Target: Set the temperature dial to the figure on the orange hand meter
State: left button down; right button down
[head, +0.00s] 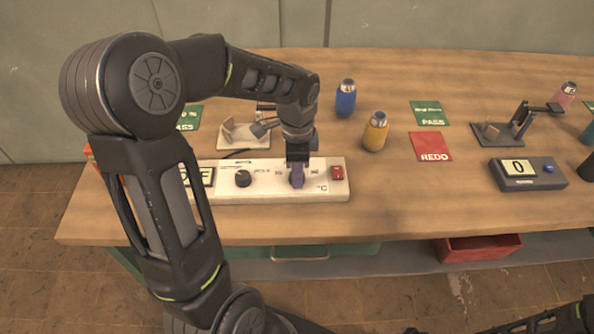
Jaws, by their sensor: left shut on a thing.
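A long white control panel (215,195) lies near the front edge of the bench, with a "°C" mark towards its right end. My left gripper (297,178) points down at the panel, left of that mark, and is shut on the temperature dial, which its fingers mostly hide. A second, black dial (243,178) stands free further left. A display (207,176) at the panel's left is partly covered by my arm and seems to read "OFF". A small orange-red patch (90,153) shows behind my left arm; I cannot tell whether it is the hand meter.
A red switch (337,172) is just right of my gripper. Blue (345,98) and yellow (375,131) bottles stand behind the panel. A grey box (528,174) showing "0" is at right. Bench space around the red REDO card (430,146) is mostly clear.

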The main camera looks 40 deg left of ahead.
dwell(0.4)
pick_arm(q)
jog(key=c, duration=0.9)
grip_release()
jog(key=shift+c, duration=0.2)
notch_tip(320, 180, up, 8)
jog(key=shift+f, duration=0.1)
